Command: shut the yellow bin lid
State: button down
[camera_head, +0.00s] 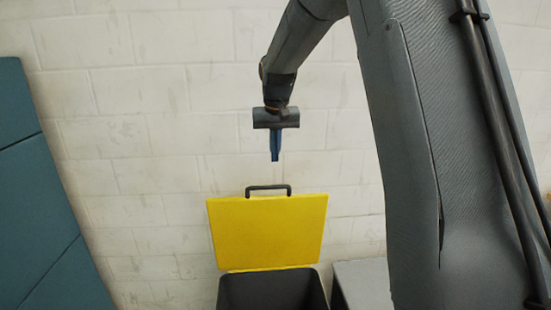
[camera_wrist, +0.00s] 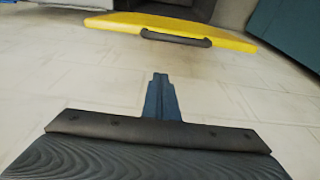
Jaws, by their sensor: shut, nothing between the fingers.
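The yellow bin lid (camera_head: 268,233) stands open, tilted up above the dark bin (camera_head: 272,291). A black handle (camera_head: 268,187) sits on the lid's upper edge. My gripper (camera_head: 275,158) is shut and empty, pointing down, and shows above the handle in the head view with a gap between them. In the wrist view the lid (camera_wrist: 150,25) is seen nearly edge-on beyond the fingers, with its handle (camera_wrist: 176,38) towards my gripper (camera_wrist: 159,78). The fingers do not touch the lid or handle. The lower part of the bin is out of the picture.
A white block wall (camera_head: 120,150) stands behind the bin. Blue-green panels (camera_head: 45,210) are at the left. A grey box-like surface (camera_head: 362,284) is just right of the bin, partly hidden by my arm. The space around my gripper looks free.

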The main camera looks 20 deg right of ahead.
aim_at(276, 196)
jog(key=shift+s+a+f+p, duration=0.1)
jog(key=shift+s+f+p, duration=0.25)
jog(key=shift+f+p, duration=0.6)
jog(key=shift+s+a+f+p, duration=0.1)
jog(key=shift+s+f+p, duration=0.25)
jog(key=shift+f, duration=1.15)
jog(key=shift+s+f+p, duration=0.35)
jog(key=shift+f+p, duration=0.3)
jog(key=shift+f, duration=0.55)
